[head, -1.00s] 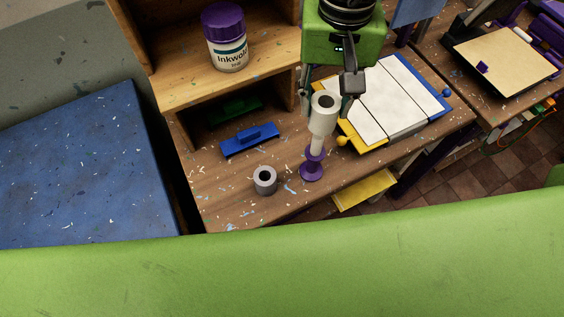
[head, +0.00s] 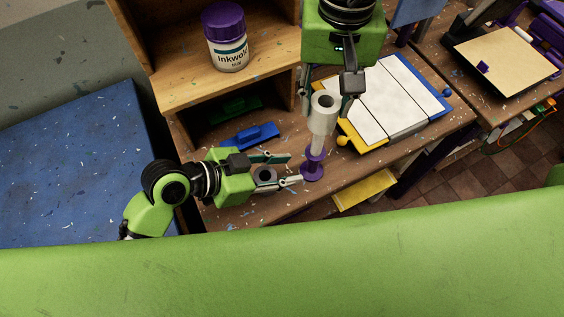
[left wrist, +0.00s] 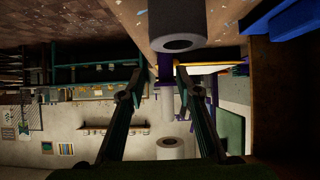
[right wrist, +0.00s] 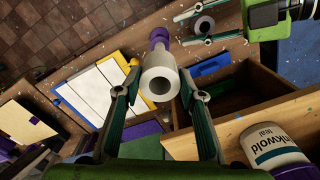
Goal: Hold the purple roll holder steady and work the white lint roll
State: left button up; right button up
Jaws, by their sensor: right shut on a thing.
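The purple roll holder (head: 313,166) stands on the wooden bench, with a pale post rising from it. The white lint roll (head: 323,114) is at the upper end of the post; I cannot tell how far it is around it. My right gripper (right wrist: 160,88) is shut on the white lint roll, coming from above. My left gripper (head: 292,169) is low over the bench, open and empty, its fingers pointing at the holder. In the left wrist view the holder (left wrist: 165,72) shows ahead, between the spread fingers.
A grey roll (head: 265,176) shows between the left gripper's fingers, near its palm. A blue tool (head: 250,138) lies behind. An ink jar (head: 225,40) stands on the shelf.

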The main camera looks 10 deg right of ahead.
aim_at(308, 163)
pick_arm(q)
jog(key=x, duration=0.5)
jog(key=w+x, duration=0.1)
jog(key=x, duration=0.1)
jog(key=shift+d, duration=0.15)
grip_shut()
jog(key=shift+f, duration=0.15)
dwell(1.0)
jog(key=shift+o, duration=0.7)
grip_release()
jog(key=c, duration=0.9)
